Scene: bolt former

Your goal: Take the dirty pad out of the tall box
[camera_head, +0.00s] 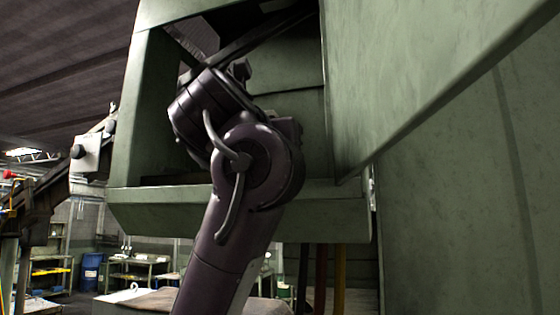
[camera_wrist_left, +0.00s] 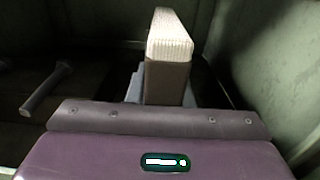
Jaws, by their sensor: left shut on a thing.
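The tall box (camera_head: 145,110) is a green metal housing with an open front, high in the head view. My left arm rises from below and reaches into this opening, and its wrist covers much of the inside. In the left wrist view the pad (camera_wrist_left: 168,62) stands upright as a thick block with a pale, pleated edge and a brownish-grey face. My left gripper (camera_wrist_left: 162,92) is shut on the pad, with grey finger parts showing at its sides. The fingertips are mostly hidden behind the purple wrist housing. My right gripper is in neither view.
A front lip (camera_head: 240,208) runs below the opening. A large green panel (camera_head: 430,80) juts out at the right. In the wrist view a box wall (camera_wrist_left: 262,75) is close on the right, and a grey handle-like bar (camera_wrist_left: 45,90) lies at the left.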

